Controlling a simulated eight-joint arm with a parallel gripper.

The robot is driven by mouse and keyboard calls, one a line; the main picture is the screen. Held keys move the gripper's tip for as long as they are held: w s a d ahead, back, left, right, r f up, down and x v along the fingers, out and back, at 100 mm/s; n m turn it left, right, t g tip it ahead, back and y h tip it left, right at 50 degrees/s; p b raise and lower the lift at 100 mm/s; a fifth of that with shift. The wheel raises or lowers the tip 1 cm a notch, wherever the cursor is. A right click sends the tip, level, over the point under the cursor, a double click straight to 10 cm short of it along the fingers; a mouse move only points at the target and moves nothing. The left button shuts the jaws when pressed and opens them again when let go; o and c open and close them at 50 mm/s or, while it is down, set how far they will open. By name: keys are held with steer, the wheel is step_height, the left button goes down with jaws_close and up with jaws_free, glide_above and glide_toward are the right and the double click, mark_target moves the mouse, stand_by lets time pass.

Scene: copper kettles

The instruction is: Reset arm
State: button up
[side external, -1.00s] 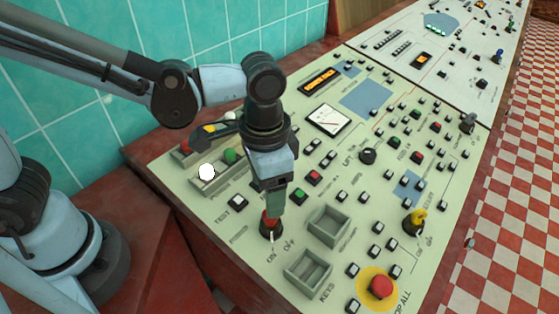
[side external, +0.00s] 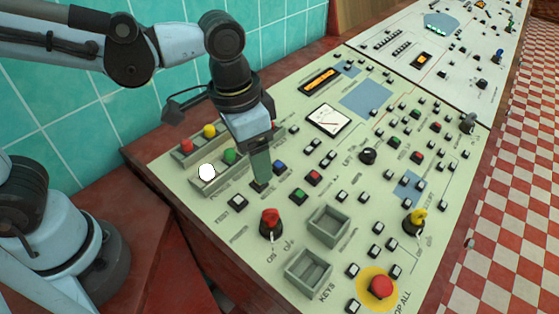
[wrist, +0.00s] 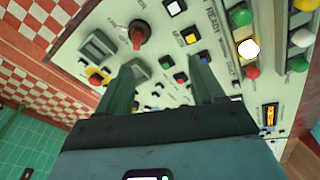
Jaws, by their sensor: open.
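My gripper (side external: 261,181) is in the side external view, above the control panel (side external: 364,191), pointing down near the racks of coloured balls. In the wrist view its two fingers (wrist: 163,92) stand apart with nothing between them, so it is open and empty. A red rotary knob (side external: 270,221) sits on the panel in front of and slightly right of the gripper, apart from it. The same knob shows at the top of the wrist view (wrist: 139,34). My gripper's height above the panel is hard to tell.
Two racks hold red (side external: 186,146), yellow (side external: 208,131), white (side external: 207,172) and green balls (side external: 229,156), close to my gripper's left. Two empty grey trays (side external: 309,271) sit at the panel's front. A red stop button (side external: 381,286) and a yellow key switch (side external: 417,219) stand to the right.

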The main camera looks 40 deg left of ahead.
steer(key=a+r+n+t, duration=0.1)
steer(key=a+n+t, duration=0.3)
steer(key=a, duration=1)
steer(key=shift+a+r+n+t+y, duration=0.2)
steer(key=shift+n+t+y, duration=0.15)
steer(key=shift+t, duration=0.65)
steer(key=shift+s, duration=0.1)
